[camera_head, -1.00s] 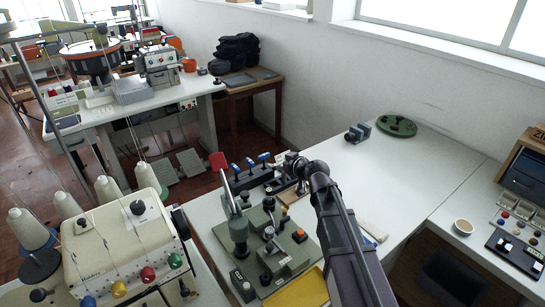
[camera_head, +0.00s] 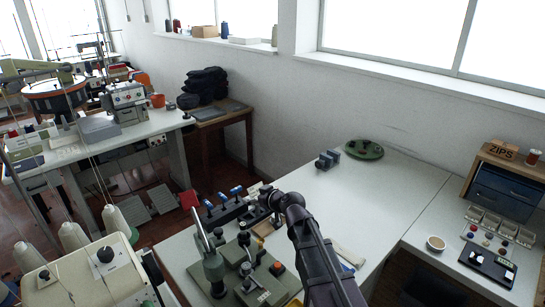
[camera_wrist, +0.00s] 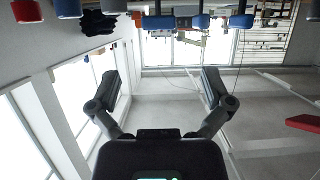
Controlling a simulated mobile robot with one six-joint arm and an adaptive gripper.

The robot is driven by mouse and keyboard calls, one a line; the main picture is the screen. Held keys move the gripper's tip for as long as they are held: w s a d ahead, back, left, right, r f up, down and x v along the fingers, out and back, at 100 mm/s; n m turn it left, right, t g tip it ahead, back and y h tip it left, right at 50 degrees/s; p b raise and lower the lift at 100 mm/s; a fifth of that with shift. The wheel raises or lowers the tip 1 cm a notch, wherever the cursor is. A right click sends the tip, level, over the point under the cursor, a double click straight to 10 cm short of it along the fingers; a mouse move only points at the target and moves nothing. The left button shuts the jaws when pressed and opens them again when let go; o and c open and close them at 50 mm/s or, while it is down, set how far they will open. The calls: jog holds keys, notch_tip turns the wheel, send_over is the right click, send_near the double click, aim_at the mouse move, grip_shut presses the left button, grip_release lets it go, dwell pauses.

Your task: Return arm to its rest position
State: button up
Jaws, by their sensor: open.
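My gripper (camera_wrist: 160,95) shows in the wrist view with its two dark fingers spread wide apart and nothing between them. In the head view my dark arm reaches up from the bottom edge over the white table (camera_head: 385,190), with its bent joint near the green buttonhole machine (camera_head: 245,265). The gripper itself is hard to make out in the head view. The wrist view looks out over the room, with the windows and wall appearing upside down. Blue parts (camera_wrist: 158,22) hang along its top edge, above the fingers.
A row of blue-handled clamps (camera_head: 222,203) stands beside the machine. A green round base (camera_head: 364,149) and small grey blocks (camera_head: 328,159) sit at the back. The table's middle right is clear.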

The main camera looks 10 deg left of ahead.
jog(key=s+d+f+m+g+h+p, duration=0.1)
jog(key=s+d+m+g+h+p, duration=0.1)
jog(key=s+d, duration=0.5)
jog(key=s+d+f+m+g+h+p, duration=0.1)
jog(key=s+d+m+g+h+p, duration=0.2)
jog(key=d, duration=1)
jog(key=s+d+f+m+g+h+p, duration=0.1)
jog(key=s+d+m+g+h+p, duration=0.2)
jog(key=s+d, duration=0.7)
jog(key=shift+s+d+m+g+h, duration=0.35)
jog(key=shift+d+m+g+h, duration=0.2)
jog(key=shift+m+h, duration=0.45)
jog(key=shift+f, duration=0.1)
